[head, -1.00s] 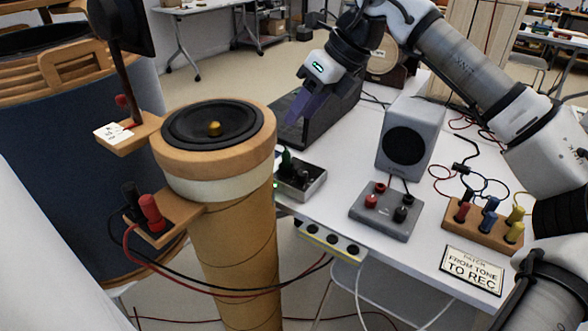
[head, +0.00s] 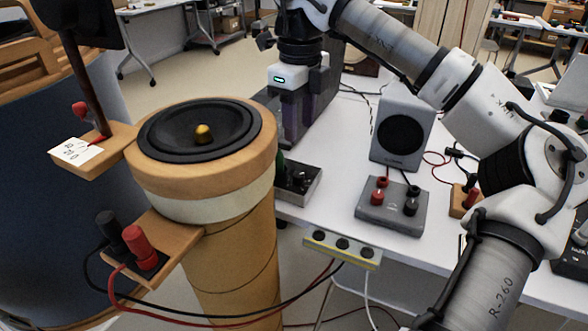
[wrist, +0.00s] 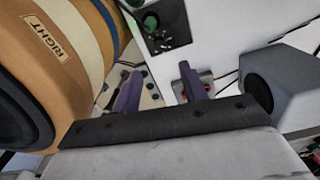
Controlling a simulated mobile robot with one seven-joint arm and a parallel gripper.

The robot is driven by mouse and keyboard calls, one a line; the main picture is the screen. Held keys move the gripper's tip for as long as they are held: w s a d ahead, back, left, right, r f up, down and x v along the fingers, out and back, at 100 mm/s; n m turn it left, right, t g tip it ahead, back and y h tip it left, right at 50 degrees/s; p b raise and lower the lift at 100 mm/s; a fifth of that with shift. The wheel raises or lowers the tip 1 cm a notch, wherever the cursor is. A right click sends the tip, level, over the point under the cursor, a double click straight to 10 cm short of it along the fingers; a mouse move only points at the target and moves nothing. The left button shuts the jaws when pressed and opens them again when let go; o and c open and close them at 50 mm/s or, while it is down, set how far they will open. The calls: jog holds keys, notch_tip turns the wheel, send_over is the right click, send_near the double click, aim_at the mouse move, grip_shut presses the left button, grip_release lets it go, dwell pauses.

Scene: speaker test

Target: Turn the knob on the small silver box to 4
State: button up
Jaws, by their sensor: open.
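The small silver box (head: 306,190) stands at the near left edge of the white table. Its left part is hidden behind the wooden speaker column in the head view. Its dark top bears small knobs or posts, and no dial numbers are readable. In the wrist view the box (wrist: 172,22) is at the top, with green parts on its dark face. My gripper (head: 298,128) points down, just behind and above the box in the head view. Its two purple fingers (wrist: 158,88) are apart, with nothing held between them.
The wooden column (head: 228,240) with a black speaker cone stands close at the left. A grey box with red and black posts (head: 388,212) and a grey speaker (head: 385,150) are to the right. A yellowish strip (head: 350,255) is at the table's front edge.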

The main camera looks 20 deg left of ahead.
aim_at(298, 174)
notch_tip(298, 174, down, 11)
jog(key=shift+f+b, duration=0.2)
jog(key=shift+b, duration=0.45)
jog(key=shift+c, duration=0.4)
grip_shut()
jog(key=shift+m, duration=0.8)
jog(key=shift+o, duration=0.4)
grip_release()
notch_tip(298, 174, up, 14)
jog(key=p, duration=0.2)
